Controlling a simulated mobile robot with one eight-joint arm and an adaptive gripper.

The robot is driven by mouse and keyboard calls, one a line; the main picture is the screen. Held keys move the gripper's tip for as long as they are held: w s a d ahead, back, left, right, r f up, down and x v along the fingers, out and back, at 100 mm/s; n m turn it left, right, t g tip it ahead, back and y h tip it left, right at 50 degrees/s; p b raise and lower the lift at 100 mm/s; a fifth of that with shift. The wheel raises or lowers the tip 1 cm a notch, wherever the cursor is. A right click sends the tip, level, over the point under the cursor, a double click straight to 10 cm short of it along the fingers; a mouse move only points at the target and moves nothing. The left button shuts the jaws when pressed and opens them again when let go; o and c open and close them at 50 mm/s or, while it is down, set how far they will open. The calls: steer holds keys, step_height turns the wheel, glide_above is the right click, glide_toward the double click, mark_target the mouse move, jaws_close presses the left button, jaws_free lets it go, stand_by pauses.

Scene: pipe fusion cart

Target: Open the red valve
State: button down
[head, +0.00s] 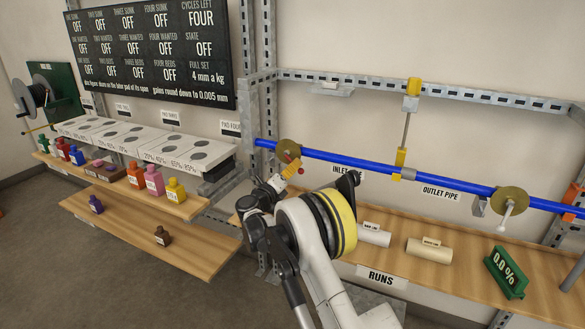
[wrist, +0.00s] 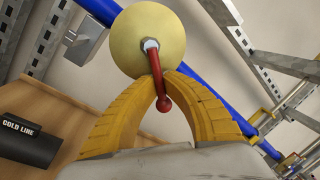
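The red valve is a bent red lever with a ball end (wrist: 159,78) on a brass disc (wrist: 140,38), fitted to the blue pipe (wrist: 208,92). My gripper (head: 291,169) is at this valve, just below the disc. In the wrist view the yellow fingers (wrist: 160,80) close together at their tips on both sides of the red lever. The ball end shows between them. The exact contact is partly hidden.
A second brass disc with a white handle (head: 510,205) is farther right on the pipe. Shelves with coloured bottles (head: 154,181) stand left. Metal rails frame the pipe.

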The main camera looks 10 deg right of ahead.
mark_target(303, 151)
steer(key=n, duration=0.1)
steer(key=r+n, duration=0.1)
steer(key=n, duration=0.1)
steer(key=n+t, duration=0.1)
steer(key=n, duration=0.1)
steer(key=shift+s+d+r+y, duration=0.35)
steer(key=shift+d+y, duration=0.05)
steer(key=shift+r+n+t+y+p, duration=0.25)
steer(key=shift+r+n, duration=0.1)
steer(key=shift+n, duration=0.7)
steer(key=shift+r+n+t+y+p, duration=0.15)
steer(key=shift+r+n+t, duration=0.15)
steer(key=shift+n, duration=0.75)
steer(key=c, duration=1.5)
jaws_free()
steer(key=shift+s, duration=0.1)
steer(key=v, duration=1.2)
steer(key=shift+r, duration=0.15)
